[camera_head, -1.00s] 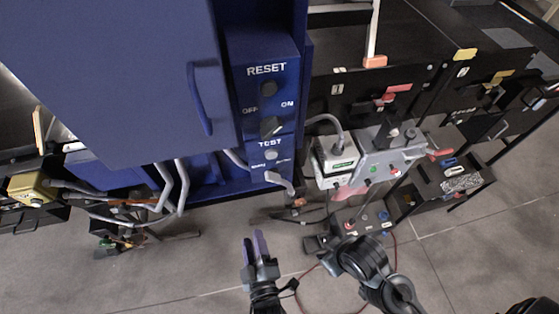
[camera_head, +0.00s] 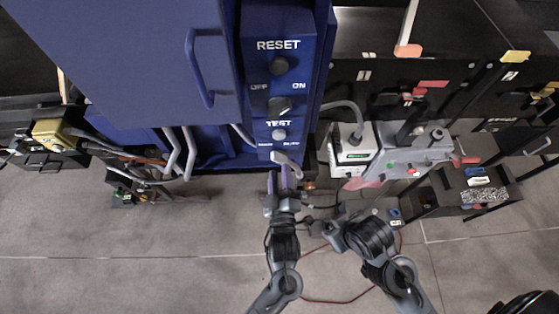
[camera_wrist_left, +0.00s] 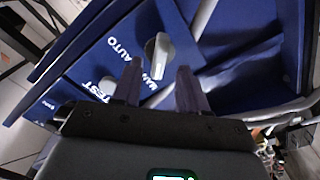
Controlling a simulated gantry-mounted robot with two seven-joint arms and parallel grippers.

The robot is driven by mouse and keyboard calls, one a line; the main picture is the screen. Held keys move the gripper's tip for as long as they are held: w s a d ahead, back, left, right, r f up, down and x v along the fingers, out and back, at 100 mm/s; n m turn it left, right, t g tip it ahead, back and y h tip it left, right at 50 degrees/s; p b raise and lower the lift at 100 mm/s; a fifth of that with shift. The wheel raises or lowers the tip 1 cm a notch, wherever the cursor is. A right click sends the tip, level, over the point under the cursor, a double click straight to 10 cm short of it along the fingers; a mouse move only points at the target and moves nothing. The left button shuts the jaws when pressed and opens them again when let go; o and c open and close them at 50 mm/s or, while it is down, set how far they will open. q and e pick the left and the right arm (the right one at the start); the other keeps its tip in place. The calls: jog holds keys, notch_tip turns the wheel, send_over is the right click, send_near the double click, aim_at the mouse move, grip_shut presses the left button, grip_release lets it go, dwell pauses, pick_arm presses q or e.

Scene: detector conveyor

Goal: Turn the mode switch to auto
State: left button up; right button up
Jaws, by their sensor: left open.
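The mode switch (camera_wrist_left: 159,56) is a light grey knob with a raised bar, on the blue panel beside the white AUTO and partly hidden MANUAL lettering. In the head view the grey switch (camera_head: 286,160) sits at the panel's lower end, below TEST. Which label its bar points at, I cannot tell. My left gripper (camera_head: 285,181) is open just below the switch; in the left wrist view its two dark fingertips (camera_wrist_left: 158,76) lie on either side of the knob's lower end. Contact cannot be made out. My right gripper (camera_head: 326,227) is lower right, its jaws unclear.
Above are the TEST button (camera_head: 279,134), the OFF/ON switch (camera_head: 280,105) and the RESET button (camera_head: 279,66). A blue door handle (camera_head: 200,70) is to the left. A grey device with a cable (camera_head: 353,145) stands close on the right. Open floor lies below.

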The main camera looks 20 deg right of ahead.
aim_at(280, 163)
pick_arm(q)
jog(key=shift+p+x, duration=0.3)
jog(key=shift+x, duration=1.8)
jog(key=shift+s, duration=0.1)
grip_shut()
